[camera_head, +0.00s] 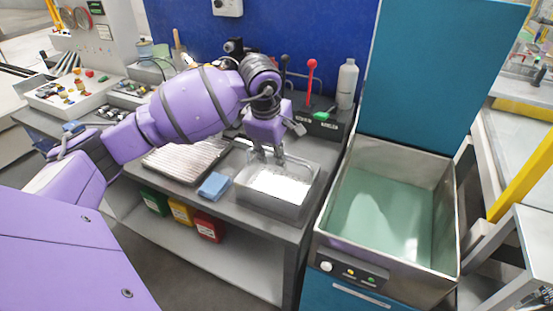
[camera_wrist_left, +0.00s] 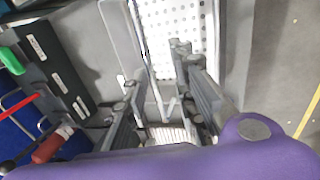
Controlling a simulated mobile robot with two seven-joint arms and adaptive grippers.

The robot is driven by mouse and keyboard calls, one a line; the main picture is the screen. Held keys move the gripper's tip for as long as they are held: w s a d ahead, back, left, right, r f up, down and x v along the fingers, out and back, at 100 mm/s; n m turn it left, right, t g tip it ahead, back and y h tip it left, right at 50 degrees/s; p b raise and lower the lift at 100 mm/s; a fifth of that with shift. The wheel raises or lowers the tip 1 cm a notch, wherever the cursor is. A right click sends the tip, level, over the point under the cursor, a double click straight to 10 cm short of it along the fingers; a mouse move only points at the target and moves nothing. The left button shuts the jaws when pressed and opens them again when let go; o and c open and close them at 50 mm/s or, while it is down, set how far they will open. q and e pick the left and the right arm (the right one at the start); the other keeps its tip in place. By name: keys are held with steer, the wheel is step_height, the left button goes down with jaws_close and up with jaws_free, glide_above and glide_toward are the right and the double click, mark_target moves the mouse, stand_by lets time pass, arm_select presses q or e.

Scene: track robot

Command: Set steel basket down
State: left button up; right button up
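The steel basket (camera_head: 278,207) is a bright rectangular container with a thin raised handle. It appears to rest on the grey workbench, near its right end. My left gripper (camera_head: 268,154) points down at the handle, above the basket's back side. In the left wrist view, the two fingers (camera_wrist_left: 158,108) are apart, with the handle bar running between them. I see gaps beside the bar, so the fingers look open around it. The basket's perforated floor (camera_wrist_left: 172,30) shows beyond the fingers. My right gripper is in neither view.
A washing tank (camera_head: 380,210) with a raised teal lid (camera_head: 440,75) stands right of the bench. A blue block (camera_head: 214,186) and a ribbed tray (camera_head: 180,158) lie left of the basket. A white bottle (camera_head: 347,84) and a red-knobbed lever (camera_head: 312,64) stand behind.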

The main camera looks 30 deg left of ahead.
arm_select(q)
steer(key=v, duration=0.9)
